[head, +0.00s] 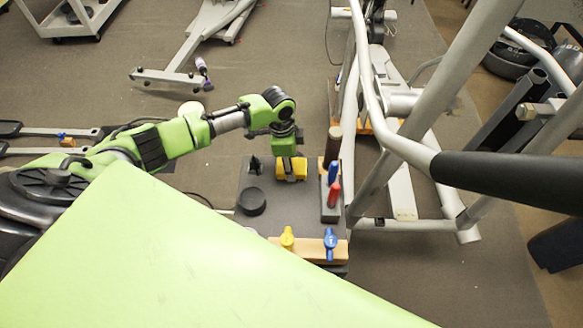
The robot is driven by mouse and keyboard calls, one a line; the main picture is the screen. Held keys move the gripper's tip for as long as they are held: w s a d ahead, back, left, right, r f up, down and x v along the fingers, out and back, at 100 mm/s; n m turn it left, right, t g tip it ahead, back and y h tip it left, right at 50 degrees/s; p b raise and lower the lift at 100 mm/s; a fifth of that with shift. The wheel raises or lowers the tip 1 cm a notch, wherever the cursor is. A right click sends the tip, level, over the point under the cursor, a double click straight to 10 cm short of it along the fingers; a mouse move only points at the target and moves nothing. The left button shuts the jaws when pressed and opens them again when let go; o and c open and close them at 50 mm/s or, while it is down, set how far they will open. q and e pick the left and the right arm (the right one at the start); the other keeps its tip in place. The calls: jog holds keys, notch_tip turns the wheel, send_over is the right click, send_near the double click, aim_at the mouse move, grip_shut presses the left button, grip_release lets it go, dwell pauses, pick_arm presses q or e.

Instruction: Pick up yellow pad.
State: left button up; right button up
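The yellow pad (299,168) is a small yellow block near the back edge of a dark grey board (275,212). My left arm comes in from the left, and its gripper (289,167) points down right at the pad. The gripper covers part of the pad. Its fingers are small and overlap the pad in this view, so I cannot tell whether they are closed on it. My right gripper is not in view.
A black round piece (252,201) sits left on the board. A grey rack with blue (333,172) and red (334,193) handles stands right of the pad. Yellow (287,238) and blue (330,241) valves stand at the front. An elliptical's frame (405,145) closes off the right.

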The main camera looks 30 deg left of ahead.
pick_arm(q)
jog(key=shift+w+r+b, duration=0.1)
jog(key=shift+r+b, duration=0.25)
jog(key=shift+r, duration=0.15)
notch_tip(320, 180, up, 2)
jog(key=shift+r+b, duration=0.1)
jog(key=shift+b, duration=0.45)
jog(key=s+d+r+b, duration=0.1)
jog(key=s+d+r, duration=0.2)
jog(key=s+r, duration=0.2)
jog(key=s+d+r+b, duration=0.1)
jog(key=s+d+r, duration=0.2)
jog(key=s, duration=0.4)
jog(key=shift+s+d+r+b, duration=0.25)
jog(key=shift+r+b, duration=0.05)
jog(key=shift+r, duration=0.6)
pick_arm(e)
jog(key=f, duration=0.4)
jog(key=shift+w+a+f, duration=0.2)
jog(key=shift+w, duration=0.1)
pick_arm(q)
jog(key=shift+c, duration=0.2)
